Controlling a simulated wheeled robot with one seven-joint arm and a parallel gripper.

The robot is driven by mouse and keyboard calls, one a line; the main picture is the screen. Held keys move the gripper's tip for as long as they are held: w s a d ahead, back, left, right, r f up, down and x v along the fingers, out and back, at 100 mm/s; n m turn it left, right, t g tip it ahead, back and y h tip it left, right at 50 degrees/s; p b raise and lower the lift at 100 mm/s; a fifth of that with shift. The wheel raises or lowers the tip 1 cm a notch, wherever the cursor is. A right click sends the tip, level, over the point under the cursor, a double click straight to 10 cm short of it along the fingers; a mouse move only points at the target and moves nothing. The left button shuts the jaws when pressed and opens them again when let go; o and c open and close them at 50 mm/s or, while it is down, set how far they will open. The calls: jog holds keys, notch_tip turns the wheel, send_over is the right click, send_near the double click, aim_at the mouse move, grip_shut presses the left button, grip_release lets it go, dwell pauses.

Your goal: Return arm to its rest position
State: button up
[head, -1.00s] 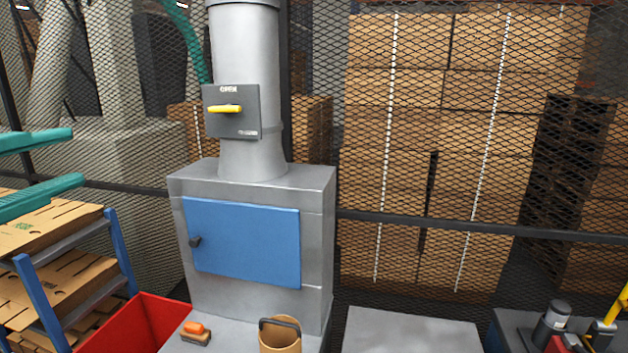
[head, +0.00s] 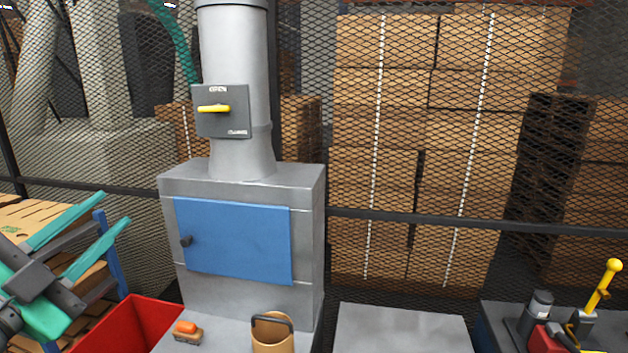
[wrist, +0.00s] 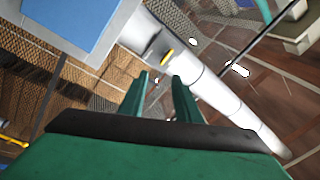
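My gripper (head: 115,212) is at the lower left of the head view, with two teal fingers pointing up and to the right. The fingers stand apart with nothing between them. In the wrist view my gripper (wrist: 160,82) also shows its two fingers apart and empty. It is in front of the shelf rack at the left, clear of the grey machine (head: 306,250) with the blue door (head: 235,240). The rest of my arm is mostly out of view.
A red bin (head: 130,325) stands below my gripper. A brush with an orange top (head: 187,332) and a tan bucket (head: 272,335) are on the machine's ledge. A rack with cardboard (head: 30,220) is at the left. A yellow lever (head: 603,283) stands at the right.

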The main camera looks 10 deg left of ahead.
jog(key=w+d+f+n+y, duration=0.2)
jog(key=w+d+f+n, duration=0.15)
jog(key=f, duration=0.75)
jog(key=w+d+f+n+g+y, duration=0.1)
jog(key=w+d+f+n, duration=0.3)
jog(key=f, duration=0.7)
jog(key=d+f+n+y, duration=0.2)
jog(key=f+n, duration=0.3)
jog(key=f, duration=0.6)
jog(key=s+d+f+n+g, duration=0.1)
jog(key=s+d+f+g, duration=0.1)
jog(key=s+d+f, duration=0.7)
jog(key=s+d+f+n+g, duration=0.1)
jog(key=s+d+f+n, duration=0.1)
jog(key=s+d+f, duration=0.7)
jog(key=s+d+f+m+h, duration=0.1)
jog(key=s+d, duration=0.2)
jog(key=s, duration=0.5)
jog(key=s+d+f+m+h, duration=0.2)
jog(key=s+d, duration=0.2)
jog(key=s, duration=0.3)
jog(key=shift+s+d+g+h, duration=0.2)
jog(key=shift+s+g+h, duration=0.1)
jog(key=shift+s+g, duration=0.1)
jog(key=shift+w, duration=0.1)
jog(key=shift+c, duration=0.6)
